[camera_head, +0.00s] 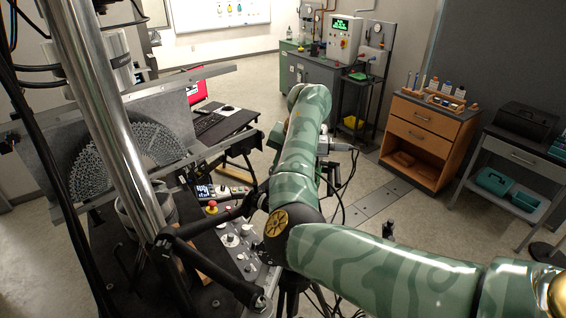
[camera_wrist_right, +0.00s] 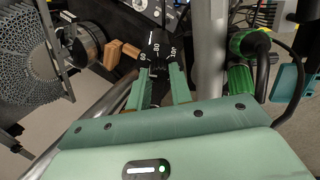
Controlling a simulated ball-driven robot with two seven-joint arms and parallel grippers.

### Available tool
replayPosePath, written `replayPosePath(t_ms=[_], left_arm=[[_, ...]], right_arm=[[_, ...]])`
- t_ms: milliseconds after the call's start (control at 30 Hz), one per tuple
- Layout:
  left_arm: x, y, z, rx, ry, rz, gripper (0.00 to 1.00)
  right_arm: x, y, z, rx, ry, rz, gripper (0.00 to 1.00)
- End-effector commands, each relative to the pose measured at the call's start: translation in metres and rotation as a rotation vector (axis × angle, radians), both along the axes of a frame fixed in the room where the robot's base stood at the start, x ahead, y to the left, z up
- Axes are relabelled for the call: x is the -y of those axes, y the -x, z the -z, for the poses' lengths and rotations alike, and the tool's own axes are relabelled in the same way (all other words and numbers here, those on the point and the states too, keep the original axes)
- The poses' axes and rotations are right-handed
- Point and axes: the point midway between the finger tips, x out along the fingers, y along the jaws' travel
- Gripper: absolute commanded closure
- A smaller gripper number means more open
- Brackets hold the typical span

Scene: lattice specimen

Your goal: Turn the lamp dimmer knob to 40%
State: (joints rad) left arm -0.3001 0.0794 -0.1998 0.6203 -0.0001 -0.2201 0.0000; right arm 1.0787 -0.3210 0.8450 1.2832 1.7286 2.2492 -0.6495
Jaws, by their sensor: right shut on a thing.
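In the right wrist view a black dial with white numerals (camera_wrist_right: 155,48) lies just past my fingertips. The marks 60, 80 and 100 can be read, with a short white line beyond the 80. The dark, ridged dimmer knob (camera_wrist_right: 158,71) sits between the green fingers of my right gripper (camera_wrist_right: 160,75), which are shut on it. Most of the knob is hidden by the fingers, and I cannot tell its exact setting. In the head view my right arm comes in from the right and hides the knob and gripper. My left gripper is not in view.
A grey lattice specimen (camera_head: 130,155) stands at the left; it also shows in the right wrist view (camera_wrist_right: 28,60). A control panel with several knobs (camera_head: 240,240) lies beside my right arm. A green ribbed connector (camera_wrist_right: 240,82) with a black cable is close right of my gripper.

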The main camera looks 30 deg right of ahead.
Motion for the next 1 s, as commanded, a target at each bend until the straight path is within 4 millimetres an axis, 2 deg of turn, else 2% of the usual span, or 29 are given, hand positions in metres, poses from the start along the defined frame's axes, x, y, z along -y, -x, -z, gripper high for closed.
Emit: replayPosePath(t_ms=[200,500,1000], left_arm=[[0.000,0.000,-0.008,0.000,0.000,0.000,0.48],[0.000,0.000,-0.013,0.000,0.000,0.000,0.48],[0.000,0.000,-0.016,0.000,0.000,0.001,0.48]], right_arm=[[0.000,0.000,-0.002,0.030,0.057,-0.171,1.00],[0.000,0.000,-0.002,0.057,0.112,-0.341,1.00],[0.001,-0.001,-0.002,0.070,0.139,-0.420,1.00]])
